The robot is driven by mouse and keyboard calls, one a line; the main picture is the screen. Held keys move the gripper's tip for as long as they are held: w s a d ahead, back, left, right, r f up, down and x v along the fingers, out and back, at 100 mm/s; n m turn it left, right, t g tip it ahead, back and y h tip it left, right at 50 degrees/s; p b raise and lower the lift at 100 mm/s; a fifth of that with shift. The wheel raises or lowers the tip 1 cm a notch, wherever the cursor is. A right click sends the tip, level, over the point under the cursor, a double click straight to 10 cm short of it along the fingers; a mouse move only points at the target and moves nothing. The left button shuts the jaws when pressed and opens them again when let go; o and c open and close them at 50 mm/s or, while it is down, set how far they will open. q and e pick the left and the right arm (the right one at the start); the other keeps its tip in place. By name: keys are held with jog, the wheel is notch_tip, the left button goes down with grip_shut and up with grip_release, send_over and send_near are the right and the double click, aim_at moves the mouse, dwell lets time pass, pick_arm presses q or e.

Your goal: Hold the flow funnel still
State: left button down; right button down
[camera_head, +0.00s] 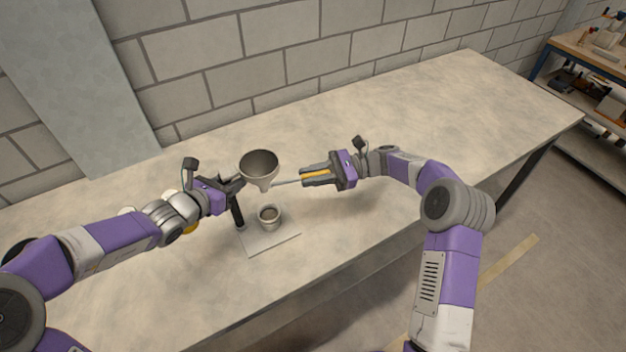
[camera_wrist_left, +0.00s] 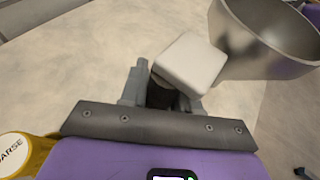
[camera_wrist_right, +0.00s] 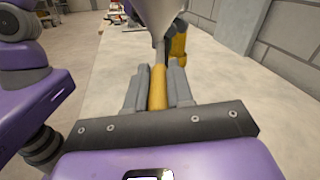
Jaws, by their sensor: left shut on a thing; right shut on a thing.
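The grey metal funnel (camera_head: 259,164) is upright above a small cup (camera_head: 269,214) on a pale square board (camera_head: 272,240). In the left wrist view the funnel (camera_wrist_left: 265,40) is beside a whitish block (camera_wrist_left: 190,63). My left gripper (camera_head: 234,186) is shut on a dark upright post (camera_head: 238,212) left of the funnel; the block hides part of the grip. My right gripper (camera_head: 303,177) is shut on a yellow-handled tool (camera_wrist_right: 158,88). Its thin metal rod (camera_head: 286,183) points left to the funnel's spout; I cannot tell whether they touch.
A yellow jar with a white lid (camera_wrist_left: 12,150), its label partly cut off, stands beside my left gripper. My left arm partly hides containers in the head view. The long table (camera_head: 440,100) is clear on the right. A block wall stands behind it.

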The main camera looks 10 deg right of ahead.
jog(key=shift+w+a+r+n+g+h, duration=0.1)
jog(key=shift+w+a+n+g+h, duration=0.1)
jog(key=shift+w+n+g, duration=0.5)
jog(key=shift+w+a+n+g+h, duration=0.1)
jog(key=shift+w+n+g+h, duration=0.15)
jog(key=shift+n+g, duration=0.45)
jog(key=shift+g, duration=0.4)
jog(key=c, duration=1)
grip_release()
notch_tip(320, 180, up, 10)
